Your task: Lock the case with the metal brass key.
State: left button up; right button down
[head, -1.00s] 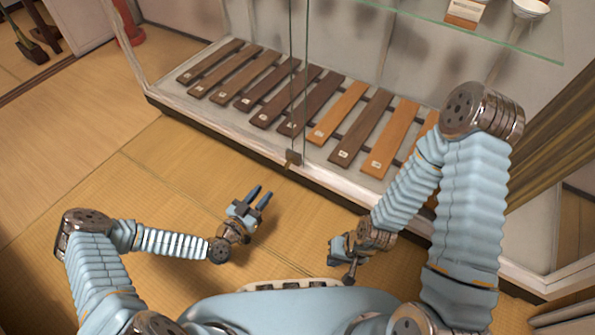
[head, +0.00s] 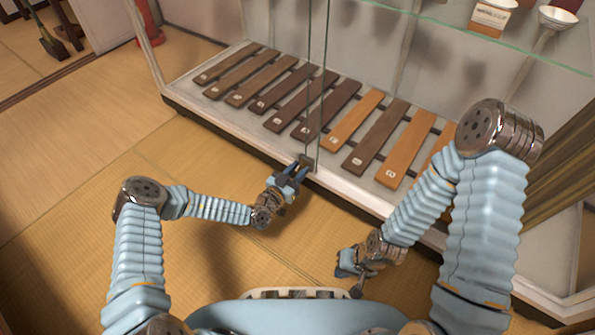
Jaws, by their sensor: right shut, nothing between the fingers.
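The case is a long glass-fronted display case with a pale base (head: 232,125). A small dark metal lock (head: 307,160) sits low on its front where the glass panes meet. My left gripper (head: 297,170) is right at this lock, its dark fingers pointing up at it and looking apart. I cannot tell whether they touch the lock. I cannot make out the brass key; it may be hidden or too small to see. My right gripper (head: 350,268) is low over the mat, right of centre, shut and empty.
Brown wooden slats (head: 330,108) lie in a row inside the case. A glass shelf (head: 480,42) above holds a white bowl (head: 558,18) and a small box (head: 491,18). Tatami floor (head: 90,195) is clear on the left. A red object (head: 149,22) stands behind the case's left end.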

pick_arm(q)
jog(key=shift+c, duration=0.2)
grip_shut()
jog(key=m+p, duration=0.2)
jog(key=m, duration=0.1)
jog(key=shift+r, duration=0.15)
jog(key=m+p, duration=0.1)
jog(key=m, duration=0.1)
jog(key=m+p, duration=0.1)
jog(key=m, duration=0.1)
jog(key=shift+s+d, duration=0.15)
jog(key=shift+s+d+f+m+p, duration=0.15)
jog(key=shift+m+p, duration=0.55)
jog(key=shift+m, duration=1.1)
jog(key=shift+w+a+f+m+p, duration=0.15)
jog(key=shift+m+p, duration=0.5)
jog(key=shift+m, duration=1.15)
jog(key=shift+s+d+f+m+p, duration=0.2)
jog(key=shift+m+p, duration=0.5)
jog(key=shift+m, duration=1.1)
jog(key=shift+w+f, duration=0.1)
